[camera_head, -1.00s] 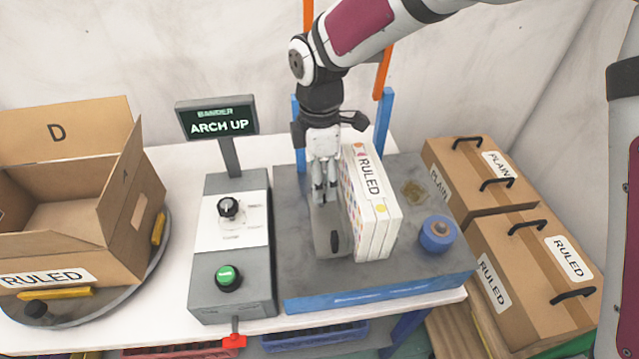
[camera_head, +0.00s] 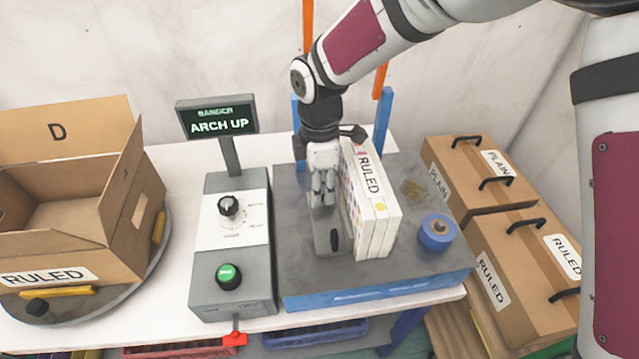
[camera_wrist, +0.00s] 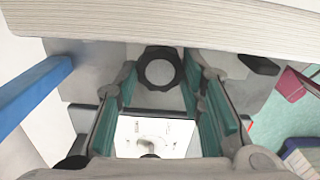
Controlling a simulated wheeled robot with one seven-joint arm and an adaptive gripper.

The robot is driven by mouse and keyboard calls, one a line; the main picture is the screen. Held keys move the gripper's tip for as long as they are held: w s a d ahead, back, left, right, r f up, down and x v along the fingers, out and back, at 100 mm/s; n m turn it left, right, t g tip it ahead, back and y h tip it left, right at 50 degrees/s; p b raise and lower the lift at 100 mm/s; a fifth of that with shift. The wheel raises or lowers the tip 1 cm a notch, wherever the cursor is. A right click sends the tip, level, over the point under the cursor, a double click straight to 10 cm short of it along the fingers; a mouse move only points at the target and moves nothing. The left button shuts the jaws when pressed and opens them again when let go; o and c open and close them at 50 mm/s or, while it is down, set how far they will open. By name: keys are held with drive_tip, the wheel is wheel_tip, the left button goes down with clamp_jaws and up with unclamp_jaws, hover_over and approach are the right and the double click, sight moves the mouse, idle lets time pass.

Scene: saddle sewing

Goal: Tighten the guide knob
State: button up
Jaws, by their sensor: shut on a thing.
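The guide is a grey plate (camera_head: 328,245) with a dark elongated piece on it. It stands beside the left face of a stack of white books labelled RULED (camera_head: 378,215) on the dark work surface. The guide knob (camera_wrist: 160,68) is dark and round with a pale centre in the wrist view. My gripper (camera_head: 323,203) points down over the guide, just left of the books. In the wrist view my gripper (camera_wrist: 161,75) has its teal-padded fingers on both sides of the knob and is shut on it. My fingers hide the knob in the head view.
A control box (camera_head: 232,250) with a dial and green button stands left, below a screen (camera_head: 218,117) reading ARCH UP. A blue roll (camera_head: 437,232) sits right of the books. Blue posts (camera_head: 383,120) rise behind. An open carton (camera_head: 60,235) stands far left.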

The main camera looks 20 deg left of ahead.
drive_tip(key=m, duration=0.4)
drive_tip(key=shift+w+m, duration=0.1)
drive_tip(key=shift+m, duration=0.2)
drive_tip(key=m, duration=0.4)
drive_tip(key=shift+a, duration=0.1)
drive_tip(key=m+p, duration=0.1)
drive_tip(key=m, duration=0.4)
drive_tip(key=shift+w, duration=0.1)
drive_tip(key=shift+m+p, duration=0.6)
drive_tip(key=shift+m, duration=1.7)
drive_tip(key=shift+w, duration=0.1)
drive_tip(key=o, duration=1.1)
drive_tip(key=shift+o, duration=0.2)
